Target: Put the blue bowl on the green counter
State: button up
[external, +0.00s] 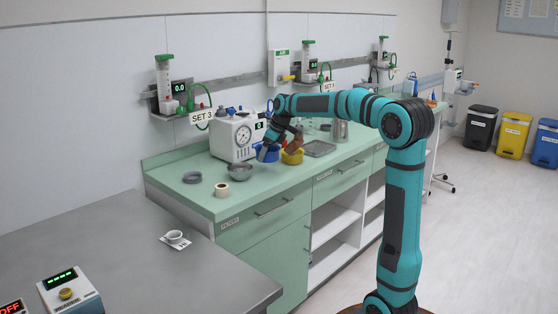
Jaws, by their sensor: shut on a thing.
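The blue bowl (268,153) is at the green counter (190,166), just right of the white gauge machine (236,138). My gripper (268,147) reaches down to it from the right and is shut on it. The wrist and fingers hide part of the bowl. I cannot tell whether the bowl's base touches the counter.
A metal bowl (240,172), a dark ring-shaped dish (192,177) and a tape roll (222,190) are on the counter's near left part. A grey tray (319,148) and a metal canister (339,130) stand to the right. A grey table (130,240) is in front.

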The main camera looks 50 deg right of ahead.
aim_at(268, 172)
jog(key=shift+f, duration=2.55)
jog(key=shift+f, duration=0.15)
jog(key=o, duration=0.7)
jog(key=v, duration=1.2)
